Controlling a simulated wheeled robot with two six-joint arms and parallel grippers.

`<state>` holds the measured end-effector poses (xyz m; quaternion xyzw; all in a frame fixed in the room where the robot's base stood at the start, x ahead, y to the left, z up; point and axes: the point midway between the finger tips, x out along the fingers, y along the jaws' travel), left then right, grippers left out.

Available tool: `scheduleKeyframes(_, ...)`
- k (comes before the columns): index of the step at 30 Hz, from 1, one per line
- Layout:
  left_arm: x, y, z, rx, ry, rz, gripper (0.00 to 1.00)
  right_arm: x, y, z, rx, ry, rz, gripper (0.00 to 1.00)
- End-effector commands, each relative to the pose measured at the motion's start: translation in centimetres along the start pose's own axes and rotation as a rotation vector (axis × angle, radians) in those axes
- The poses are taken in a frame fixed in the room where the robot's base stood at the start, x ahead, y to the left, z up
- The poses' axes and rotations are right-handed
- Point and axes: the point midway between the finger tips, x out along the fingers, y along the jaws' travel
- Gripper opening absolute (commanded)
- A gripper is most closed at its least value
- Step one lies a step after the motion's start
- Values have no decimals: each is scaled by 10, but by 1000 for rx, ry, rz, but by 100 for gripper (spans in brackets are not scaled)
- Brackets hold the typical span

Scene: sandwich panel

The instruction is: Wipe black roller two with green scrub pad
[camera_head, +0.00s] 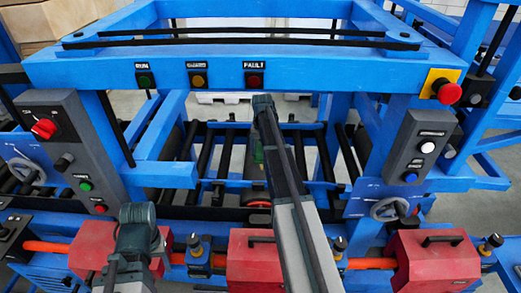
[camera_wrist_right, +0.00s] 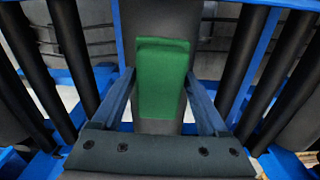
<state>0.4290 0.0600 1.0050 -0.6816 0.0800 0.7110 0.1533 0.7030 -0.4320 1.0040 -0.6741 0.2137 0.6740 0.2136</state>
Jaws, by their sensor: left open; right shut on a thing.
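The green scrub pad (camera_wrist_right: 162,82) is held upright between the two fingers of my right gripper (camera_wrist_right: 160,100). In the right wrist view it stands in front of a wide black roller (camera_wrist_right: 160,20); I cannot tell whether they touch. In the head view my right arm reaches over the machine's middle, and a little of the pad (camera_head: 258,154) shows beside it. Several black rollers show, and no label tells which is number two. My left gripper (camera_head: 138,240) is at the lower left, over a red housing, holding nothing that I can see; its fingertips are unclear.
A blue frame beam with buttons (camera_head: 200,78) crosses above the rollers. Grey control panels stand left (camera_head: 75,150) and right (camera_head: 418,145). Red housings (camera_head: 435,260) and an orange shaft (camera_head: 370,263) line the front. Narrower black rollers (camera_wrist_right: 60,50) flank the wide one.

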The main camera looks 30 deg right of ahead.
Motion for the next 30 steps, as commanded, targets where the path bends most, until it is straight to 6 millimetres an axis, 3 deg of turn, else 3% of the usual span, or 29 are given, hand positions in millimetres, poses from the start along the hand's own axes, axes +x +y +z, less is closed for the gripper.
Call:
scheduleKeyframes(21,57,6,-4,-1,0,0,58,58,0,0,0,0,0,32)
scheduleKeyframes(30,59,6,-4,-1,0,0,58,59,0,0,0,0,0,32)
